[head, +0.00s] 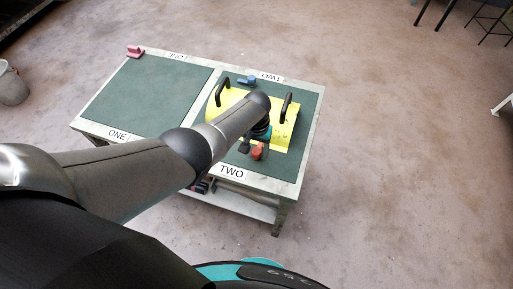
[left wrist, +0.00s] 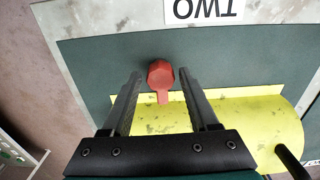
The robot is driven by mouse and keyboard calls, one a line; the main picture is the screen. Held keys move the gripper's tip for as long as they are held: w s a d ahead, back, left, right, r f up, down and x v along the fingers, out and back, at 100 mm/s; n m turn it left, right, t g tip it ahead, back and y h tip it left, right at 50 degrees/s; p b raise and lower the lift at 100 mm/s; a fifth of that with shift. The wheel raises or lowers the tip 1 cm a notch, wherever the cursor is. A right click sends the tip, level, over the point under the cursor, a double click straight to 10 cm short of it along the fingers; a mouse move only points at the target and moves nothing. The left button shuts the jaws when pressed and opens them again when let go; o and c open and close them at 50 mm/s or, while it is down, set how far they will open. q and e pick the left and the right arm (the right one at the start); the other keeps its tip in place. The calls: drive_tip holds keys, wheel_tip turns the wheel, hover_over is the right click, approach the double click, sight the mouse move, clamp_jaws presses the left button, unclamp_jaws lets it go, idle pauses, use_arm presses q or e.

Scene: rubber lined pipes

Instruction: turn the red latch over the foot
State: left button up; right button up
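The red latch (head: 259,152) sits on the green mat near the front edge of the side marked TWO. In the left wrist view the latch (left wrist: 160,75) has a round knob and a narrow arm, whose tip appears to lie over the edge of the yellow piece (left wrist: 240,105). The yellow piece (head: 228,98) has two black handles. Which part of it is the foot I cannot tell. My left gripper (head: 251,149) is open above the latch, its fingers (left wrist: 160,85) on either side of it with gaps. My right gripper is out of view.
A blue latch (head: 247,81) sits behind the yellow piece. A pink-red latch (head: 135,52) stands at the far left corner of the table. The black handles (head: 287,107) stand up near my forearm. The mat on side ONE (head: 145,95) is clear.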

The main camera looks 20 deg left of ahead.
sight(256, 150)
use_arm(q)
drive_tip(key=shift+o, duration=0.7)
drive_tip(key=shift+r+p, duration=0.45)
drive_tip(key=shift+r, duration=0.15)
wheel_tip(256, 150, up, 14)
drive_tip(key=p, duration=0.7)
